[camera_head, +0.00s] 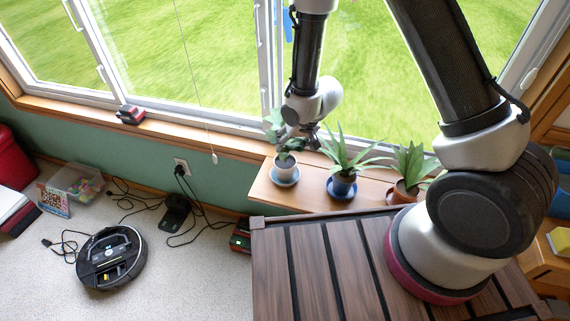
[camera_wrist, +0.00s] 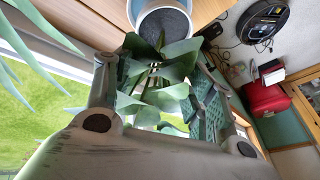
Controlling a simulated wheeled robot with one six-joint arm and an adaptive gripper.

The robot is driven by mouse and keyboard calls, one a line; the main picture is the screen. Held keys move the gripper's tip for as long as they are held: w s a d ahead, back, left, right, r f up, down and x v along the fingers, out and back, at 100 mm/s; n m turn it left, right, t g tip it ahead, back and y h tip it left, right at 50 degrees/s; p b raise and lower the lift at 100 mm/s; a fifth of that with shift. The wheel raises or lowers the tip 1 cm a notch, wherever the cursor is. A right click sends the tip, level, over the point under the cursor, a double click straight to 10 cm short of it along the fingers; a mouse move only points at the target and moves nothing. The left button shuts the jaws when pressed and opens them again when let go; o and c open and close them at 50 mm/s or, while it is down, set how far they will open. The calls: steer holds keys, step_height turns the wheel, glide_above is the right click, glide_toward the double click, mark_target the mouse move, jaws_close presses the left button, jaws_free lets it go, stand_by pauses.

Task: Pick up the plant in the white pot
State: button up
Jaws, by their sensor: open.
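The plant in the white pot (camera_head: 285,167) stands upright on a blue saucer (camera_head: 285,182) at the left end of a wooden shelf under the window. My gripper (camera_head: 311,138) is just above and to the right of it, beside its leaves. In the wrist view, the white pot (camera_wrist: 163,21) shows at the top, with dark soil inside. The plant's broad green leaves (camera_wrist: 160,80) lie between the spread fingers of my gripper (camera_wrist: 155,72). The fingers are open. Whether they touch the leaves I cannot tell.
A spiky plant in a blue pot (camera_head: 343,186) stands close on the right, and a plant in a terracotta pot (camera_head: 402,191) beyond it. The window glass is close behind. A robot vacuum (camera_head: 110,258) and cables lie on the floor at left.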

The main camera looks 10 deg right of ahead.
mark_target(289, 145)
steer(key=x, duration=0.4)
steer(key=shift+d+f, duration=0.15)
steer(key=shift+f, duration=0.15)
jaws_close()
